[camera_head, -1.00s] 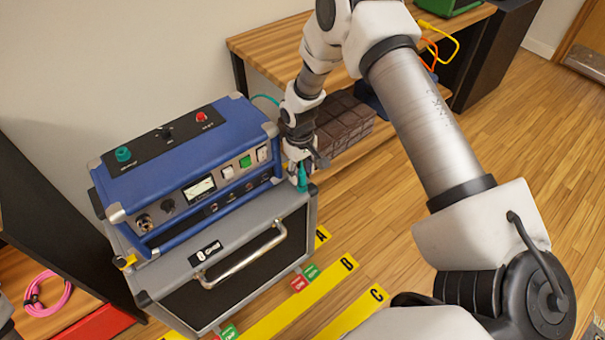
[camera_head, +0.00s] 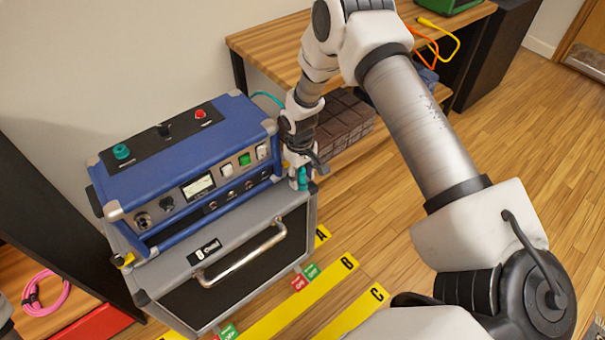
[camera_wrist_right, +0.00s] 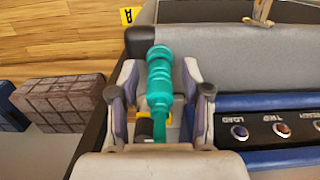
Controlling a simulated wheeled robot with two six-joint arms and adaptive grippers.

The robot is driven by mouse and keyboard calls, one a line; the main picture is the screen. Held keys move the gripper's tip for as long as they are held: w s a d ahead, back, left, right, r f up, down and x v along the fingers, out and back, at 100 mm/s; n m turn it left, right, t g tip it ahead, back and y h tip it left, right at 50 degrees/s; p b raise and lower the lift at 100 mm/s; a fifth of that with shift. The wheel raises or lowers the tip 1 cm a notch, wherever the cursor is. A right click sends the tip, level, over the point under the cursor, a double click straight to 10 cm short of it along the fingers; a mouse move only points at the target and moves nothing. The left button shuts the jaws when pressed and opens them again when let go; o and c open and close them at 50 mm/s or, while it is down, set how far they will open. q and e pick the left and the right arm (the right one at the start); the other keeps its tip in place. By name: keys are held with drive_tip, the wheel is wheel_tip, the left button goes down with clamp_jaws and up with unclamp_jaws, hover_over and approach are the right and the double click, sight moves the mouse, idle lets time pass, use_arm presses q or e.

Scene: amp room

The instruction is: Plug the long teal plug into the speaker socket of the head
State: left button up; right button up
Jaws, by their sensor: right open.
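The teal plug (camera_wrist_right: 160,85) stands between the fingers of my right gripper (camera_wrist_right: 158,100) in the right wrist view. The fingers are open, with gaps on both sides of the plug. In the head view the right gripper (camera_head: 300,178) is at the right end of the grey cabinet top, and the teal plug (camera_head: 303,181) shows among its fingers. The blue head (camera_head: 180,165) sits on the cabinet to the left of the gripper. Its front has a lower row of small round fittings (camera_head: 231,196); I cannot read which is the speaker socket. My left gripper is not in view.
The grey cabinet (camera_head: 250,225) has a metal handle (camera_head: 245,250). A teal cable (camera_head: 268,97) runs behind the head. Yellow lettered strips (camera_head: 310,292) mark the floor.

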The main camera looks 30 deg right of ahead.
idle(0.8)
clamp_jaws()
drive_tip(key=shift+r, duration=0.15)
drive_tip(key=shift+w+r+p, duration=0.15)
drive_tip(key=shift+r+p, duration=2.65)
drive_tip(key=shift+r, duration=0.1)
